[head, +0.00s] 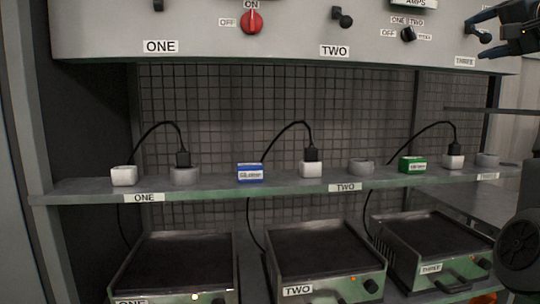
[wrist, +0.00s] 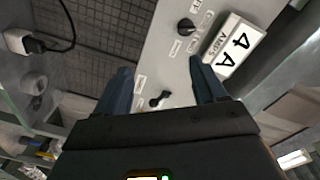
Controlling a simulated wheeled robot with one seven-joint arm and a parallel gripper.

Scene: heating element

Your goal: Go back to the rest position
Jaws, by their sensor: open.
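My gripper (head: 486,26) is at the upper right of the head view, in front of the panel's right end near the THREE label. In the wrist view my gripper (wrist: 163,88) shows two separated fingers with nothing between them. Its fingers point toward the grey control panel (head: 290,30), where a black knob lies between them in the picture. I cannot tell whether the gripper touches the panel.
A shelf (head: 290,189) below the panel holds a blue box (head: 250,173), a green box (head: 412,164), white plugs and grey sockets with black cables. Several heating units (head: 185,262) stand beneath. A red knob (head: 252,21) is on the panel.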

